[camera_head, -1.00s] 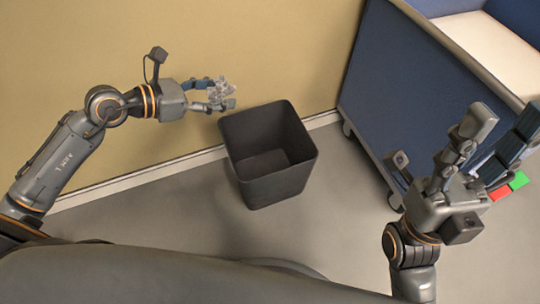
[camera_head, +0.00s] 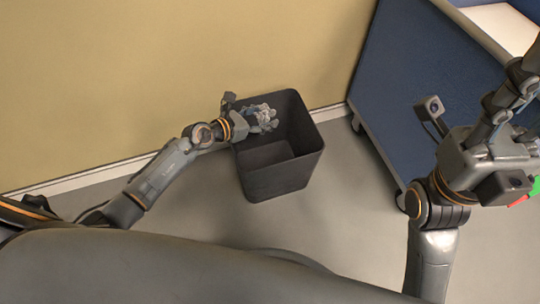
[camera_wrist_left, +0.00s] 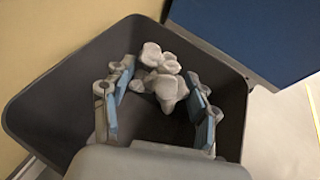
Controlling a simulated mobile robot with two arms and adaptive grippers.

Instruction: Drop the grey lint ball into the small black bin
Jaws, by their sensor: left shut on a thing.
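My left gripper (camera_head: 266,117) is over the opening of the small black bin (camera_head: 290,180), near its left rim. It is shut on the grey lint ball (camera_wrist_left: 165,78), a lumpy pale grey clump between the blue-padded fingers in the left wrist view. The bin's dark inside (camera_wrist_left: 65,98) shows behind the ball there. In the head view the ball is small and hard to tell from the fingers. My right gripper (camera_head: 518,100) is at the right edge, partly out of frame, so its opening is unclear.
The tan wall (camera_head: 150,70) and its pale baseboard run behind the bin. A blue cart (camera_head: 400,80) on casters stands to the right. Red and green pieces show partly behind my right gripper. The grey floor (camera_head: 340,220) in front is clear.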

